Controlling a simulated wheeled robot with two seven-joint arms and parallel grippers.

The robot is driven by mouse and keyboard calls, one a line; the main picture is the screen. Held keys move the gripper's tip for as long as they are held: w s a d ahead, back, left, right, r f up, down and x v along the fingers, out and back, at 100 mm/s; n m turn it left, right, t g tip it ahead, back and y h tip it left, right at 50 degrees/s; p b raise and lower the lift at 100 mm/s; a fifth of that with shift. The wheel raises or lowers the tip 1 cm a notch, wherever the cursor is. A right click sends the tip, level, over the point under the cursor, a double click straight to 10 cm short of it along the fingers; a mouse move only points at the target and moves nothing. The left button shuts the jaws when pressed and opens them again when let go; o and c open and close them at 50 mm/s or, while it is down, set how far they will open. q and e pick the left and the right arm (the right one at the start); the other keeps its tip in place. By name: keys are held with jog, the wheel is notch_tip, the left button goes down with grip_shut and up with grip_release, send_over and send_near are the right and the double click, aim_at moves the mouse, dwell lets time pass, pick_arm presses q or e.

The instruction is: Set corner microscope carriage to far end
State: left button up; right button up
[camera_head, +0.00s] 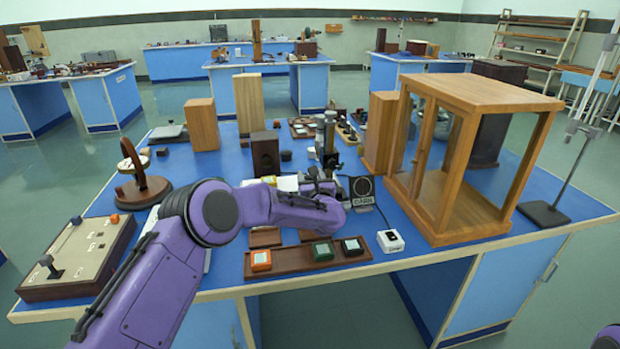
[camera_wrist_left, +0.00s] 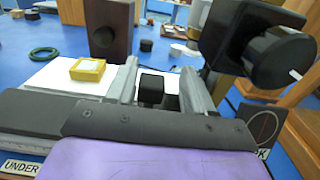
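The corner microscope (camera_head: 328,138) stands on the blue bench as an upright column with dark and metallic parts. Its lower part is hidden behind my left arm. In the left wrist view a black block with a round black cylinder (camera_wrist_left: 275,58), seemingly part of the instrument, stands close at upper right. My left gripper (camera_head: 318,180) is low at the foot of the microscope; its fingers are mostly hidden in the head view. In the left wrist view its grey fingers (camera_wrist_left: 160,80) are apart, with a small black block (camera_wrist_left: 152,88) between them. I cannot tell whether they touch it. My right gripper is out of view.
A wooden glass-sided case (camera_head: 470,95) stands on the right. A black round-faced plate (camera_head: 362,190) and white box (camera_head: 390,241) are beside my wrist. A tray with coloured blocks (camera_head: 290,262) lies in front. A dark wooden box (camera_wrist_left: 110,28) and yellow block (camera_wrist_left: 87,70) are beyond the fingers.

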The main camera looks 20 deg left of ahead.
pick_arm(q)
jog(key=shift+s+a, duration=0.1)
jog(key=shift+a, duration=0.1)
jog(key=b+v, duration=0.2)
jog(key=v, duration=0.8)
jog(key=shift+d, duration=0.2)
jog(key=shift+s+r, duration=0.1)
jog(key=shift+s, duration=0.05)
